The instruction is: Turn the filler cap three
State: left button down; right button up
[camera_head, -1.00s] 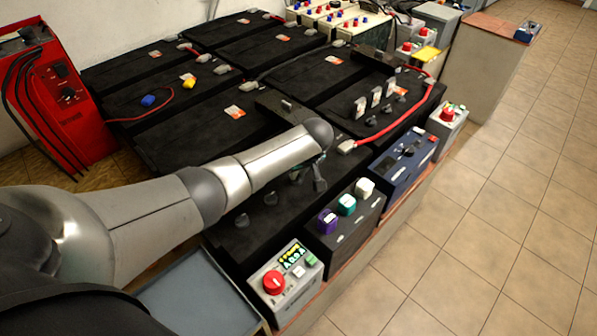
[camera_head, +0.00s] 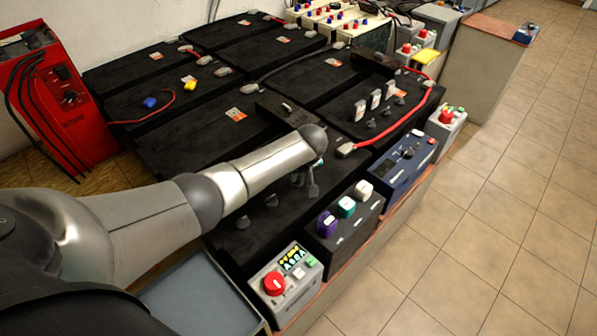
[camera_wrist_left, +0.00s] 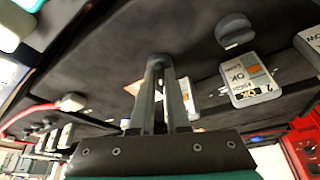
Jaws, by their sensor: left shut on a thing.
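The black battery (camera_head: 254,241) nearest me has a row of dark grey filler caps. Two of them, a left cap (camera_head: 242,221) and a cap to its right (camera_head: 271,200), stand free. My left gripper (camera_head: 312,189) is over the same row, further right, partly hidden behind my own wrist. In the left wrist view, its two fingers (camera_wrist_left: 160,82) come together on a dark, rounded filler cap (camera_wrist_left: 157,62) on the black battery top. Another free cap (camera_wrist_left: 234,29) shows there to the right. I read no number on the held cap. My right gripper is not in view.
A grey box with a red button (camera_head: 275,283), a box with coloured knobs (camera_head: 343,228) and a blue device (camera_head: 402,157) line the battery's front edge. A red cable (camera_head: 395,134) lies right of the gripper. A red charger (camera_head: 59,105) stands left. The tiled floor at right is clear.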

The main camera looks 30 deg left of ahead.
pick_arm(q)
jog(key=m+p, duration=0.1)
jog(key=m+h+p, duration=0.1)
jog(key=m, duration=0.1)
jog(key=shift+s+a+r+t+p, duration=0.1)
jog(key=shift+s+a+t+p, duration=0.05)
jog(key=shift+t+p, duration=0.2)
jog(key=m+h+p, duration=0.1)
jog(key=m, duration=0.2)
jog(key=shift+a, duration=0.15)
jog(key=m, duration=0.1)
jog(key=m+h, duration=0.1)
jog(key=shift+a+f+m, duration=0.1)
jog(key=shift+f+m, duration=0.1)
jog(key=shift+m, duration=0.1)
jog(key=shift+a+m+h+b, duration=0.15)
jog(key=shift+m+h+b, duration=0.75)
jog(key=shift+m, duration=1)
jog(key=c, duration=0.9)
grip_release()
jog(key=shift+r, duration=0.1)
